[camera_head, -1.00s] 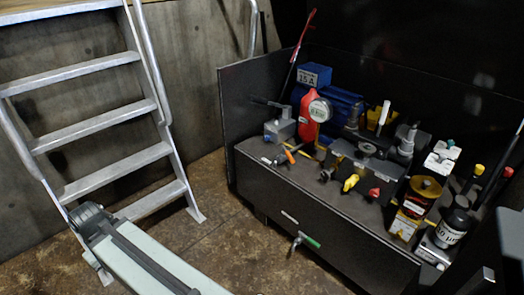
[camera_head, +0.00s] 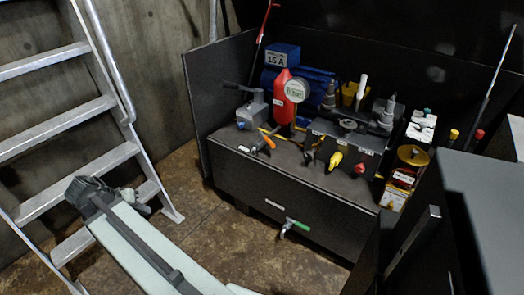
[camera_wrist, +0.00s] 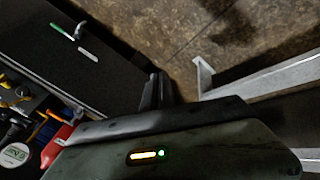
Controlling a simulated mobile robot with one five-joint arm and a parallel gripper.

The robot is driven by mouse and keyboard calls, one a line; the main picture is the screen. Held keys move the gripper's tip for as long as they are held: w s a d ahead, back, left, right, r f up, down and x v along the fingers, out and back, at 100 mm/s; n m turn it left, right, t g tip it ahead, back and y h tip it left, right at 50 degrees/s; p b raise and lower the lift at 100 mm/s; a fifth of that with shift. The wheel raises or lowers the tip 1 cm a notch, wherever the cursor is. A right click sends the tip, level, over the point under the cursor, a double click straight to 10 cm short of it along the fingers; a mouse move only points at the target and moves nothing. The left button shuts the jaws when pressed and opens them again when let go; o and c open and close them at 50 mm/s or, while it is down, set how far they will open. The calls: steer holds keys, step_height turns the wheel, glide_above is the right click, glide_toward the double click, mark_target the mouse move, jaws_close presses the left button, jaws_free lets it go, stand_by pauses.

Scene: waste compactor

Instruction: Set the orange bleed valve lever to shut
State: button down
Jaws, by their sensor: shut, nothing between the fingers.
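The orange lever (camera_head: 268,142) sits on the front left part of the black cabinet top, below the red bottle-shaped part and left of the yellow handle. It is small in the head view, and its exact setting is hard to read. In the wrist view a small orange piece (camera_wrist: 42,112), likely this lever, shows at the left edge near the round gauge. My gripper (camera_wrist: 157,84) is shut and empty in the wrist view, apart from the cabinet and well away from the lever. In the head view my arm's far end is over the floor before the ladder.
The black cabinet (camera_head: 255,185) carries a red bottle-shaped part (camera_head: 283,98), a gauge (camera_head: 297,90), a yellow handle (camera_head: 336,160) and a green-handled valve (camera_head: 297,225) on its front. A metal ladder (camera_head: 75,140) stands left. A dark box (camera_head: 490,200) is close at right. Floor between is clear.

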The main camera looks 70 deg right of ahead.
steer(key=s+d+r+m+g+h+b, duration=0.1)
steer(key=s+d+r+m+g+h, duration=0.15)
steer(key=s+d+m, duration=0.55)
steer(key=s+d+r+m+g+h+b, duration=0.1)
steer(key=s+d+r+m+g+b, duration=0.25)
steer(key=d, duration=0.75)
steer(key=s+d+r+m+g+h, duration=0.2)
steer(key=s+d+r+m+g, duration=0.15)
steer(key=s+d, duration=0.55)
steer(key=shift+m+t, duration=0.3)
steer(key=shift+t, duration=0.15)
steer(key=x, duration=0.4)
steer(key=b+x, duration=0.1)
steer(key=x, duration=0.4)
steer(key=w+d+b+x, duration=0.1)
steer(key=x, duration=0.4)
steer(key=shift+w+d+r, duration=0.1)
steer(key=shift+w+r, duration=0.05)
steer(key=shift+r, duration=0.05)
